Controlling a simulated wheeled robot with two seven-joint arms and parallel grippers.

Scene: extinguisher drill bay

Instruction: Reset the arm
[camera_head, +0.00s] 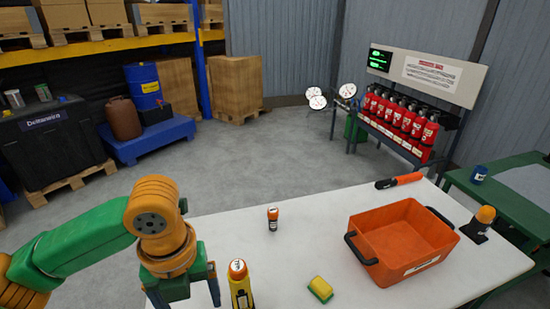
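My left arm, orange and green, comes in from the left. Its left gripper (186,299) points down at the near left of the white table (310,240). Its two fingers stand apart, and their tips are cut off by the bottom edge. A yellow bottle (240,287) with a dark label and orange top stands just right of the gripper, apart from it. My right arm and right gripper are not in view.
On the table are a small orange-capped bottle (273,218), a yellow-green sponge (320,289), an empty-looking orange crate (372,222), a black-and-orange tool (400,181) and an orange-topped item (480,222). A green table (515,178) stands right. Red extinguishers (408,120) hang behind.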

